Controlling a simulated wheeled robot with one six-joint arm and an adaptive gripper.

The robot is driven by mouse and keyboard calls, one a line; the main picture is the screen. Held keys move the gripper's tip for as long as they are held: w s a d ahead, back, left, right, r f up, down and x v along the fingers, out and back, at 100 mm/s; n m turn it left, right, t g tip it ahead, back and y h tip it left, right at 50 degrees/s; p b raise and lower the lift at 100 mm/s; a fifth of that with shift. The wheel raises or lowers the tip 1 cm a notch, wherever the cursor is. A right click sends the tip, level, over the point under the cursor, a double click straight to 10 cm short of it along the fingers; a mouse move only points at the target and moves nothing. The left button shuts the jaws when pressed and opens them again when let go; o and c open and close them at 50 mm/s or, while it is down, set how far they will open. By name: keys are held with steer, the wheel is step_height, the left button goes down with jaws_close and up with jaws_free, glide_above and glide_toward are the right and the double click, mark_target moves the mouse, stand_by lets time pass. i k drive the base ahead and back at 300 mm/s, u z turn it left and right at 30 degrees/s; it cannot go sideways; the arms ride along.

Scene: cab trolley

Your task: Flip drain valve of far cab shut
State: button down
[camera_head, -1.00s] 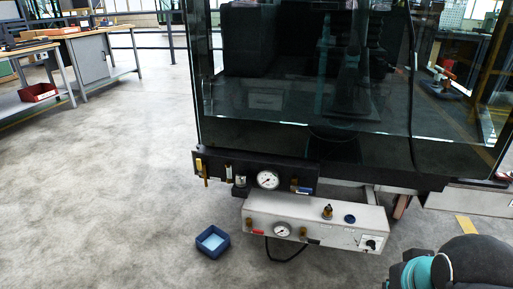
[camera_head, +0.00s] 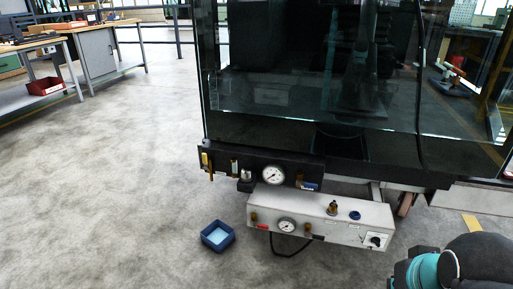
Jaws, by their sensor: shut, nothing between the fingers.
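The cab (camera_head: 310,110) is a large dark glass-fronted body with a black panel (camera_head: 265,159) along its lower edge. The panel carries a yellow-handled lever (camera_head: 205,160) at its left end, a round white gauge (camera_head: 273,174) and a blue-handled valve (camera_head: 308,186) on the right. Which of these is the drain valve I cannot tell for sure. Below it is a white box (camera_head: 335,232) with a second gauge (camera_head: 287,225), a red-handled valve (camera_head: 262,227), brass fittings and a black knob. My gripper is not in view; only part of my arm shows at the lower right.
A blue open bin (camera_head: 218,236) stands on the floor left of the white box. A black hose (camera_head: 288,250) loops below the box. Workbenches (camera_head: 100,55), one with a red bin (camera_head: 45,86), stand at the back left. The concrete floor at left is clear.

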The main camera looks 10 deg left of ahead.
mark_target(204, 156)
steer(key=u, duration=0.35)
steer(key=k, duration=0.5)
steer(key=u, duration=1.15)
steer(key=i, duration=1.05)
steer(key=z, duration=0.85)
steer(key=i, duration=0.75)
steer(key=u, duration=0.5)
